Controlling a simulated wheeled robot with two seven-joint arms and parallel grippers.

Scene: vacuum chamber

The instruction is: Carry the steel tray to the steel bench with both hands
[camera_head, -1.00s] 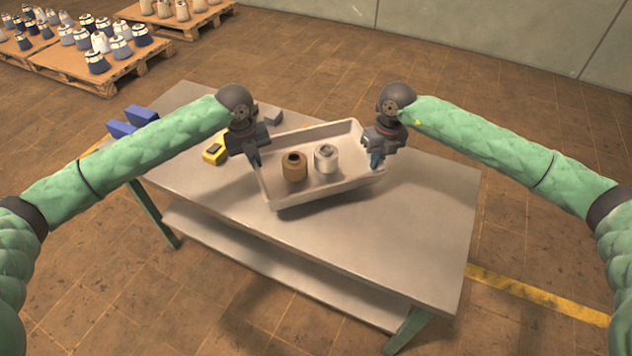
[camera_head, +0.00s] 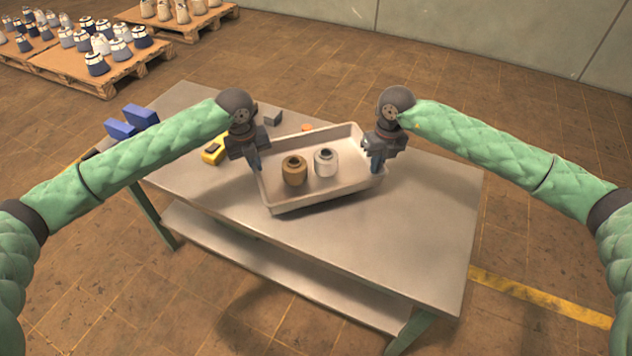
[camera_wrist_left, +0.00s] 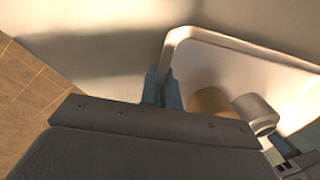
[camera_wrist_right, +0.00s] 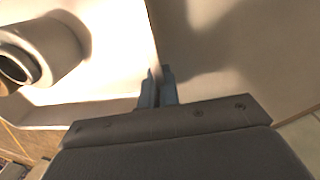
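The steel tray (camera_head: 335,191) is over the steel bench (camera_head: 420,240), about level. It holds a brown pot-like part (camera_head: 294,172) and a pale metal part (camera_head: 326,163). My left gripper (camera_head: 257,165) is shut on the tray's left wall; in the left wrist view its fingers (camera_wrist_left: 162,88) straddle the rim. My right gripper (camera_head: 375,160) is shut on the right wall; in the right wrist view its fingers (camera_wrist_right: 158,88) pinch the rim. The tray's underside is hidden, so I cannot tell whether it touches the bench top.
A yellow device (camera_head: 213,151), blue blocks (camera_head: 130,120), a grey block (camera_head: 272,117) and a small orange thing (camera_head: 307,127) lie at the bench's far left. The bench's right and front are clear. Loaded pallets (camera_head: 100,70) stand on the floor behind.

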